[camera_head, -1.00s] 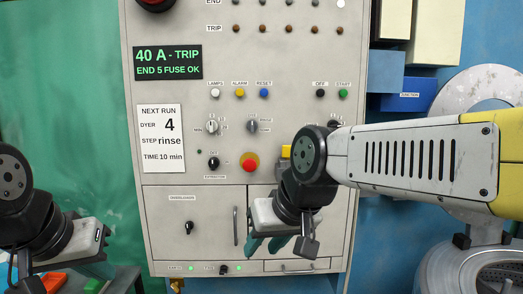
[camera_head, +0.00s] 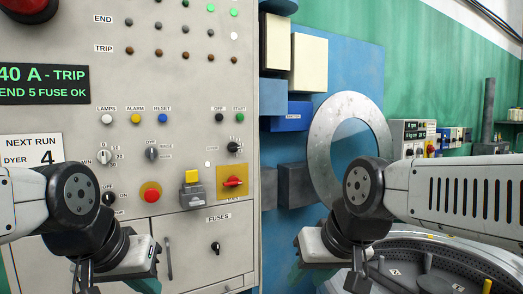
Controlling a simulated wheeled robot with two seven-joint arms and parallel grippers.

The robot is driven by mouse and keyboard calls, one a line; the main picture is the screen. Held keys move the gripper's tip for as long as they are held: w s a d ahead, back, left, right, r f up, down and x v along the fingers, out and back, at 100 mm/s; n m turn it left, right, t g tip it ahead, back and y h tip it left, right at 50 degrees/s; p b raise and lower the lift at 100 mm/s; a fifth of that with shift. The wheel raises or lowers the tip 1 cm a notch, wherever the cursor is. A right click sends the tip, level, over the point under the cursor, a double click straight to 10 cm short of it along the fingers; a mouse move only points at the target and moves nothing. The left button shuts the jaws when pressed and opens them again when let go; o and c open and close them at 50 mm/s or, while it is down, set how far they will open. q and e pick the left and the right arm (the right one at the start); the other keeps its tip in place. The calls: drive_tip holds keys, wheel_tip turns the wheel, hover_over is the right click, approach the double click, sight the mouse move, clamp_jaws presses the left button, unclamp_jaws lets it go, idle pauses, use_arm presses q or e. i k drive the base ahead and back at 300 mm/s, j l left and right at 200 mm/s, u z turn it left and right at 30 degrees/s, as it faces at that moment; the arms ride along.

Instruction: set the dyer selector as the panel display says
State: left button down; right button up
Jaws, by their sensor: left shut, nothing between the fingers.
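The grey control panel (camera_head: 180,75) fills the left of the view. Its note card (camera_head: 30,152) reads "NEXT RUN DYER 4", with the lower part hidden behind my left arm. The black display (camera_head: 40,84) reads "40 A - TRIP, END 5 FUSE OK". A black rotary knob (camera_head: 234,147) with small marks around it sits below the OFF and START buttons; it looks like the dyer selector, but its label is too small to read. My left gripper (camera_head: 148,284) is shut and empty, low before the panel. My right gripper (camera_head: 303,276) is right of the panel; its jaw opening is unclear.
Other panel controls are the minutes knob (camera_head: 105,157), a middle knob (camera_head: 152,153), a red stop button (camera_head: 150,193), a red switch on yellow (camera_head: 232,182) and a fuses knob (camera_head: 215,248). A round drum (camera_head: 425,270) stands at lower right.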

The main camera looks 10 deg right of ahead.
sight(233, 147)
drive_tip(key=u, duration=1.45)
drive_tip(key=i+l+z, duration=0.2)
drive_tip(key=z, duration=0.3)
drive_tip(key=i+l+z, duration=0.25)
drive_tip(key=z, duration=0.25)
drive_tip(key=i+z, duration=0.25)
drive_tip(key=z, duration=0.2)
